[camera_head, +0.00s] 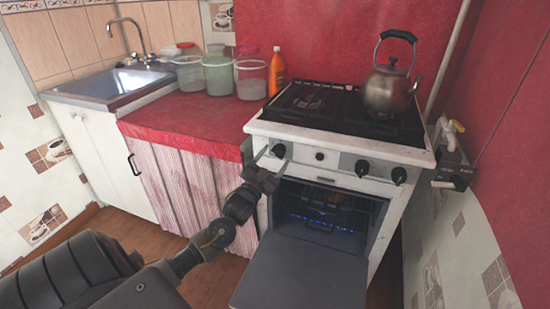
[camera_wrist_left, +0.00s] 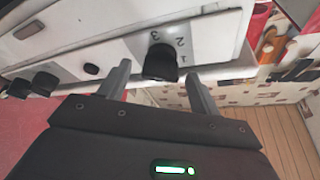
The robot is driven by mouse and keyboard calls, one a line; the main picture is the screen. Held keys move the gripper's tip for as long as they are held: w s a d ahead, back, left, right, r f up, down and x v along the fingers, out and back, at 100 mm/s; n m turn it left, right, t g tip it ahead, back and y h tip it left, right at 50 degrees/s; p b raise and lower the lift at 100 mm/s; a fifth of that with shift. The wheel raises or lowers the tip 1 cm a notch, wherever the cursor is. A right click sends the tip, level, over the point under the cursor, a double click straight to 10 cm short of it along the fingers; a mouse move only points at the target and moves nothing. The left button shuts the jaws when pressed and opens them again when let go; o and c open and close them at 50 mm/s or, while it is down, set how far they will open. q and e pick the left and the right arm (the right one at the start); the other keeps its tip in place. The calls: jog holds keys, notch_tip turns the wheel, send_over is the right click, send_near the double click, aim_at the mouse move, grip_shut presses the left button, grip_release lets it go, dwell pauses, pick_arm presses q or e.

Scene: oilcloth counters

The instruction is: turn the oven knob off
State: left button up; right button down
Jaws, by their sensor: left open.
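The stove (camera_head: 340,150) has a white front panel with black knobs. Its leftmost knob (camera_head: 279,150) is by my left gripper (camera_head: 269,160). In the left wrist view this black knob (camera_wrist_left: 161,63) sits beside the printed marks 1, 2 and 3. My left gripper (camera_wrist_left: 157,78) is open there, with one finger on each side of the knob. I cannot tell whether the fingers touch it. The oven door (camera_head: 303,272) hangs open, and blue flames (camera_head: 325,224) burn inside. My right gripper is not in view.
A metal kettle (camera_head: 388,90) stands on the back right of the stove top. The red counter (camera_head: 190,127) at left holds several jars and an orange bottle (camera_head: 276,71). A sink (camera_head: 112,83) is farther left. The lowered oven door juts into the floor space.

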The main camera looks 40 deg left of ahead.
pick_arm(q)
jog(key=shift+w+r, duration=0.2)
jog(key=shift+w, duration=0.3)
jog(key=c, duration=1)
